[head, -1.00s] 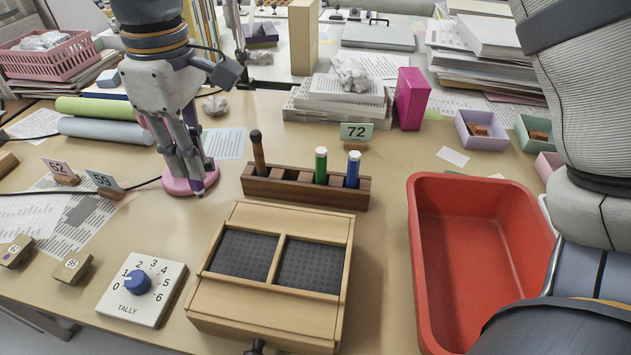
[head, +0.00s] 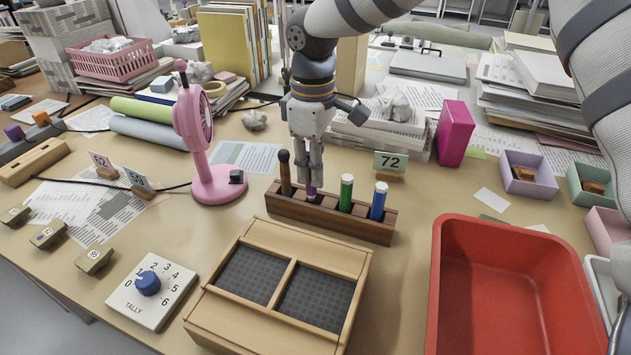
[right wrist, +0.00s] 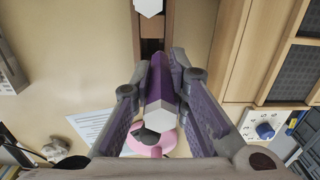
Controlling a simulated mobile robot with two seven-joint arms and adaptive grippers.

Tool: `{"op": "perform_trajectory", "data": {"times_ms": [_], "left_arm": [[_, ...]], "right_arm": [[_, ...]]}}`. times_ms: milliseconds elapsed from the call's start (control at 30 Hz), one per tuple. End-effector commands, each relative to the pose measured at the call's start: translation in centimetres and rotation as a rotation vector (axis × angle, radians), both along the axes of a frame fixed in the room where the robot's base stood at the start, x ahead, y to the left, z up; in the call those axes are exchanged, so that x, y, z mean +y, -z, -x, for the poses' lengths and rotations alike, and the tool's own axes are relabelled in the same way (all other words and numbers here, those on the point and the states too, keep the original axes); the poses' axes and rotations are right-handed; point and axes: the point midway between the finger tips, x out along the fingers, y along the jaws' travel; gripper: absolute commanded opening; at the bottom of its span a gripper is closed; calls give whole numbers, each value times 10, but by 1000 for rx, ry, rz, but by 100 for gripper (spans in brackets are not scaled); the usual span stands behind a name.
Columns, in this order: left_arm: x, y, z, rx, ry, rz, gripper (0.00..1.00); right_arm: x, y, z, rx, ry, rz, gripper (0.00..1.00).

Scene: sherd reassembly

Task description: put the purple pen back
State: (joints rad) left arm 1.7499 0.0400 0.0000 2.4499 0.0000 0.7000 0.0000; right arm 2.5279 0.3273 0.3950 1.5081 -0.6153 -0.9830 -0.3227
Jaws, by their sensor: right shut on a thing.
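The dark wooden pen rack (head: 350,226) stands behind the wooden box. My right gripper (head: 309,186) is over the rack, between the brown and green pens. It is shut on the purple pen (right wrist: 160,88), whose white end faces the right wrist camera. In the head view the purple pen (head: 311,192) shows only as a small bit below the fingers, at the rack. I cannot tell how deep it sits. My left gripper is not in view.
A pink fan (head: 215,183) stands left of the rack. A card marked 72 (head: 389,162) and stacked papers are behind it. The wooden box (head: 275,321) is in front, and a red tray (head: 446,240) is at the right.

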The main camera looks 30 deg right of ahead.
Motion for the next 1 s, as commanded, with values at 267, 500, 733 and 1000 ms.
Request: {"op": "perform_trajectory", "data": {"times_ms": [267,500,733,1000], "left_arm": [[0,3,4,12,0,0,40],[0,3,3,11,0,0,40],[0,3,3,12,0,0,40],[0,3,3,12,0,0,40]], "right_arm": [[-9,38,-4,1,0,0,0],[-9,40,-4,-6,0,0,0],[-9,47,-4,-4,0,0,0],[-9,51,-4,-4,0,0,35]]}}
